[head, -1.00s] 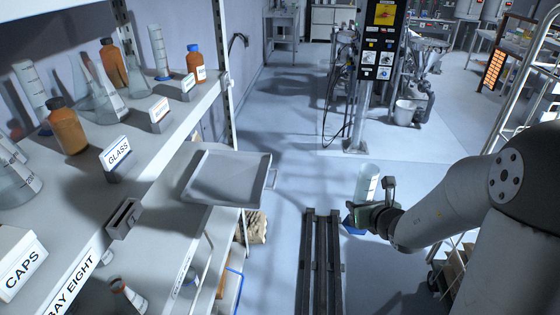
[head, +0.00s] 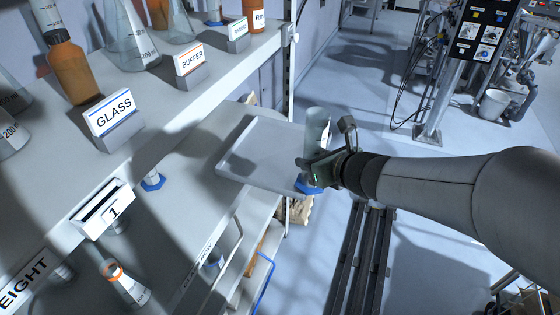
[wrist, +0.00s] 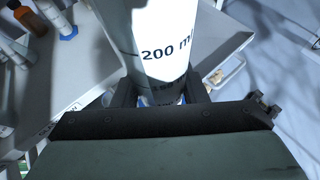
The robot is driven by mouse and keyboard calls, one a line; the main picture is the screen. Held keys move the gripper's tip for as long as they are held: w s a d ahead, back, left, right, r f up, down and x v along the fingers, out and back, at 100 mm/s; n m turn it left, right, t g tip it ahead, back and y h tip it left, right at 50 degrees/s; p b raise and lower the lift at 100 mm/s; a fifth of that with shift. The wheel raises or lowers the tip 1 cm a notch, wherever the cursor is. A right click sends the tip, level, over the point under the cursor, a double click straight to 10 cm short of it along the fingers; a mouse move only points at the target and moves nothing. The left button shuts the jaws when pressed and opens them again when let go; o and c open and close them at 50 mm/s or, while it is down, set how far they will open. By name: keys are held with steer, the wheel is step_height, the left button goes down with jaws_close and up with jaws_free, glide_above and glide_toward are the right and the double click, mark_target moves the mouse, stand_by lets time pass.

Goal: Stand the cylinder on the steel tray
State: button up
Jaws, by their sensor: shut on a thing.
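A clear graduated cylinder with a blue foot (head: 316,130) is held upright in my gripper (head: 318,168). In the wrist view its wall fills the top centre, with a "200 ml" mark (wrist: 166,49). My gripper is shut on its lower part, just above the foot. The steel tray (head: 258,150) lies on the shelf, left of and partly behind the cylinder. The foot appears at the tray's right front edge in the head view. I cannot tell whether it is over the tray or touching it.
The upper shelf at left holds flasks, an amber bottle (head: 74,68), a GLASS sign (head: 113,113) and a BUFFER sign (head: 190,64). Another blue-footed cylinder (head: 152,180) stands on the lower shelf. Dark floor rails (head: 362,250) run below. A control post (head: 455,70) stands at back right.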

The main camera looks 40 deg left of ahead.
steer(key=shift+n+g, duration=0.4)
steer(key=w+a+f+p, duration=0.1)
steer(key=w+a+f, duration=0.1)
steer(key=a+f, duration=0.2)
steer(key=w+a+f+p, duration=0.2)
steer(key=w+a+f, duration=0.1)
steer(key=f, duration=0.1)
steer(key=w+a+f+p, duration=0.1)
steer(key=w+a+f, duration=0.2)
steer(key=a+f, duration=0.1)
steer(key=shift+a+f, duration=0.3)
steer(key=shift+f, duration=0.05)
steer(key=shift+f, duration=0.25)
steer(key=o, duration=1)
steer(key=shift+r, duration=0.1)
